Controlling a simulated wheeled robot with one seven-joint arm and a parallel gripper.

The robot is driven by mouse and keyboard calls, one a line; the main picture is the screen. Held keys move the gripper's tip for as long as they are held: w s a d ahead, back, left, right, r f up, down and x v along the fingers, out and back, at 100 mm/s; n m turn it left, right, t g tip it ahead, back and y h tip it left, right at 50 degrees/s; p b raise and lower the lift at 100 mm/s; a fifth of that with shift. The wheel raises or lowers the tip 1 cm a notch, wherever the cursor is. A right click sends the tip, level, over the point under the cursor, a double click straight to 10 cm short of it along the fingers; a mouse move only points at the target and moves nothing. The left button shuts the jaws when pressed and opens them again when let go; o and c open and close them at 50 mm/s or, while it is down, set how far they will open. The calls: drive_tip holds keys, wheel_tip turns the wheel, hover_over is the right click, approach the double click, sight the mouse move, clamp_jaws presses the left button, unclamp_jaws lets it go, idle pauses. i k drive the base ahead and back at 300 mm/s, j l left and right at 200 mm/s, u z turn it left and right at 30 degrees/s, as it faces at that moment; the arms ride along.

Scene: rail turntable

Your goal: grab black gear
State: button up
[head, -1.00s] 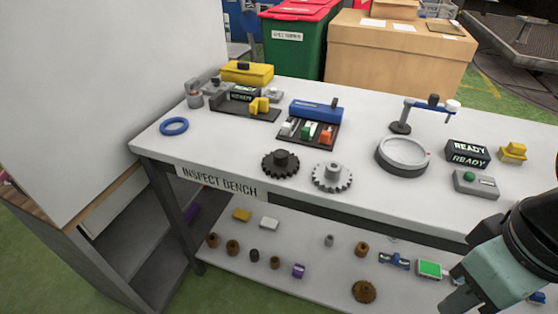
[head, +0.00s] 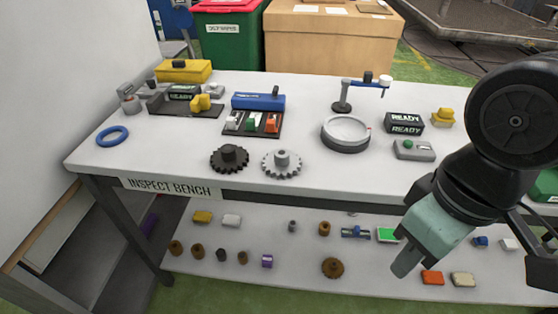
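The black gear (head: 229,159) lies flat near the front edge of the inspect bench (head: 290,191), its hub pointing up. A light grey gear (head: 282,164) lies just to its right, very close to it. My gripper (head: 402,268) is at the lower right of the head view, in front of the bench and well to the right of the black gear. It points down and to the left. Its fingers show only from the side, so I cannot tell whether it is open or shut.
A blue ring (head: 112,136) lies at the left end. A tray with coloured pieces (head: 252,124) stands behind the gears. A round grey dish (head: 345,135), a READY box (head: 404,123) and a button box (head: 413,150) stand to the right. Small parts lie on the lower shelf (head: 300,262).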

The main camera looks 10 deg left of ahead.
sight(228, 159)
drive_tip(key=j+z, duration=0.35)
drive_tip(key=j, duration=0.35)
drive_tip(key=j+z, duration=0.35)
drive_tip(key=j, duration=0.35)
drive_tip(key=k+j+z, duration=0.1)
drive_tip(key=j+z, duration=0.25)
drive_tip(key=j, duration=0.3)
